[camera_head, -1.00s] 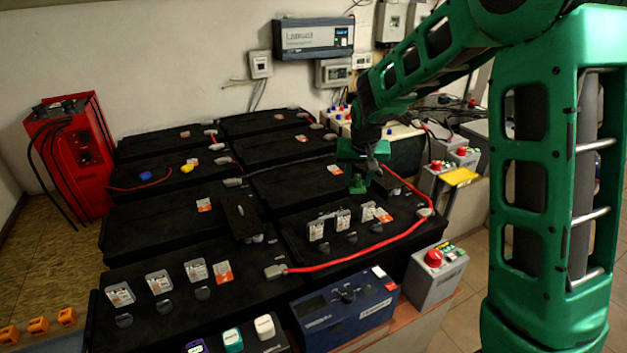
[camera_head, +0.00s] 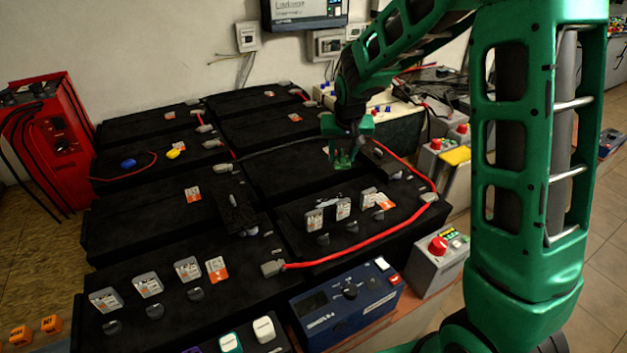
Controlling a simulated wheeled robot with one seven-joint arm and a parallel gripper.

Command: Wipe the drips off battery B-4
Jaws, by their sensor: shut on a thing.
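Large black batteries stand in two columns on a bench. The labels are too small to read, so I cannot tell which is B-4, and I make out no drips. The front right battery (camera_head: 375,235) carries clear caps and a red cable. The front left battery (camera_head: 165,265) has a row of clear caps and an orange-white label. My gripper (camera_head: 343,160) points down over the second right battery (camera_head: 285,180), near its right end. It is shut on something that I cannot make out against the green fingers. Whether it touches the battery top is unclear.
A red charger (camera_head: 55,140) with black cables stands at the left. A blue device (camera_head: 345,300) and a grey box with a red button (camera_head: 440,262) stand in front. A red cable (camera_head: 355,253) runs over the front right battery. Tiled floor is open at the right.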

